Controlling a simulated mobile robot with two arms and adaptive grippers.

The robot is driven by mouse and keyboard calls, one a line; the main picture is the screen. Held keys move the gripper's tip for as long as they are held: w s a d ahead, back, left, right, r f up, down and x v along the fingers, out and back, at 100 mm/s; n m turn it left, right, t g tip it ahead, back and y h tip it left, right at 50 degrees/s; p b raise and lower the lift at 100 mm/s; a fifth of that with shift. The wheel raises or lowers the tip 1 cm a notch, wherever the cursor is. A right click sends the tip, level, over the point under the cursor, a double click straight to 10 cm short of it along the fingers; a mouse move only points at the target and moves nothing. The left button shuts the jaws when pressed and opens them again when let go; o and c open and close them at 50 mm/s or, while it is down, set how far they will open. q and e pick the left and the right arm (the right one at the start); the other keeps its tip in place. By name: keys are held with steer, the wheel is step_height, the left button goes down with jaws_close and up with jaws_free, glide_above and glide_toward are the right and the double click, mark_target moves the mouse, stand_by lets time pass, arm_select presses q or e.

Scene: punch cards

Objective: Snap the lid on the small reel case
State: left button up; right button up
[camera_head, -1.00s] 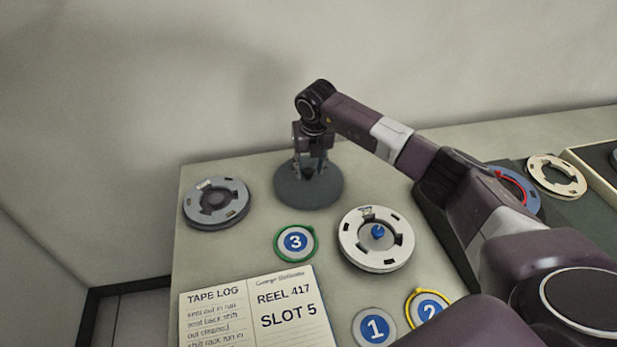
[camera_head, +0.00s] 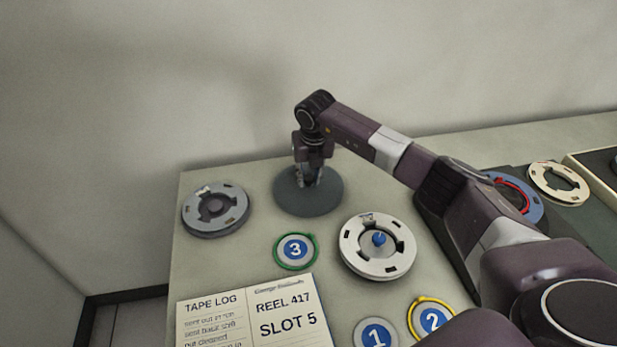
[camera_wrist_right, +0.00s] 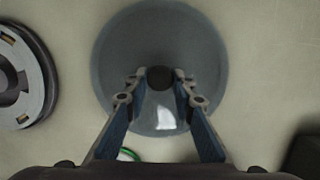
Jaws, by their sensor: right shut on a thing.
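A round blue-grey lid (camera_head: 290,202) lies at the back of the table; it also shows in the right wrist view (camera_wrist_right: 113,70). It has a dark knob (camera_wrist_right: 160,77) at its middle. My right gripper (camera_head: 312,182) points down over the lid and is shut on the knob, with one finger on each side in the right wrist view (camera_wrist_right: 160,85). I cannot tell whether a small reel case is under the lid. My left gripper is not in view.
A grey reel (camera_head: 200,224) lies left of the lid. A white reel with a blue knob (camera_head: 379,239) lies in front, to the right. A green-ringed disc 3 (camera_head: 296,249), discs 1 (camera_head: 376,334) and 2 (camera_head: 432,319), and a tape log (camera_head: 287,322) lie nearer.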

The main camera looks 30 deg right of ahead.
mark_target(308, 179)
steer(key=shift+r+p, duration=2.15)
steer(key=shift+r, duration=1.4)
steer(key=shift+a, duration=0.1)
